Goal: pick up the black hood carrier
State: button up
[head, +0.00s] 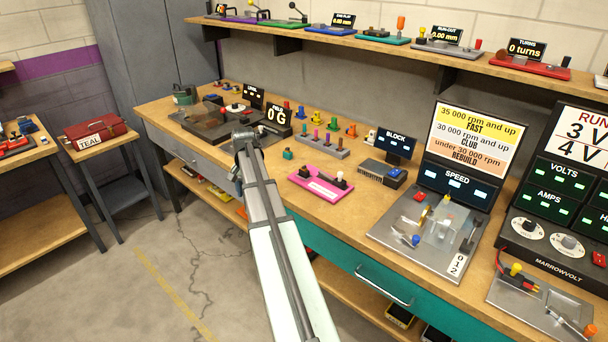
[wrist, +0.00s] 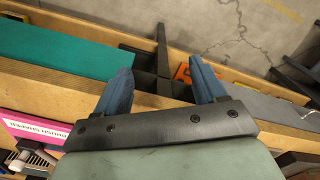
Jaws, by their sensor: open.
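My gripper (wrist: 163,84) is open and empty in the wrist view, with its two blue fingers apart over the bench's front edge. In the head view my arm reaches up to the bench front, but I cannot make out the fingers there. I cannot pick out the black hood carrier for certain in either view. Several small coloured pieces, one of them yellow (head: 317,118), stand in rows at the back of the bench. They are too small to tell which is a carrier.
The pink brush shaper (head: 321,185) lies right of my arm and also shows in the wrist view (wrist: 35,131). The block unit (head: 383,173), the speed stand (head: 449,187) and the field meter (head: 275,117) stand on the bench (head: 250,177). A loaded shelf (head: 360,40) runs above.

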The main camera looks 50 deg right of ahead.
jog(key=s+d+r+m, duration=0.3)
jog(key=d+r, duration=0.7)
jog(key=d, duration=0.3)
notch_tip(320, 180, up, 6)
jog(key=r+m, duration=0.1)
jog(key=m, duration=0.2)
send_over(305, 169)
notch_tip(305, 169, down, 14)
jog(key=shift+a, duration=0.1)
jog(key=c, duration=1.1)
jog(key=shift+c, duration=0.2)
